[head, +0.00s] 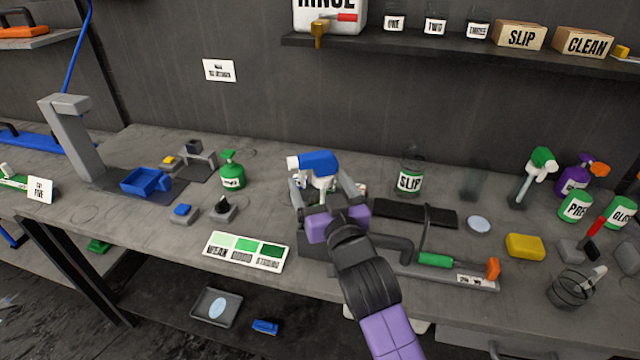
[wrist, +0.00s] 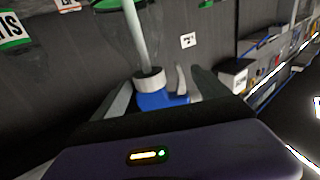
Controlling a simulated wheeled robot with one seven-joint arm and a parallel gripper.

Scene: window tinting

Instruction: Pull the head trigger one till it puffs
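A spray head (head: 318,163) with a blue top and white nozzle is over the bench in the head view, its nozzle pointing left. My gripper (head: 325,190) is around it, with its fingers wide apart on either side. In the wrist view, the blue spray head (wrist: 160,99) has a white collar, a long pale tube and a pale curved trigger (wrist: 182,80). My gripper (wrist: 163,95) has one finger left of the head and one right, near the trigger. Whether either finger touches is unclear. My gripper hides what is below the head in the head view.
A green SLIP jar (head: 410,181) stands right of my gripper, behind a black strip (head: 415,214). A green spray bottle (head: 231,172) stands to the left. A shade card (head: 244,251) and a green-handled tool (head: 436,260) lie in front. A shelf (head: 470,55) crosses above.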

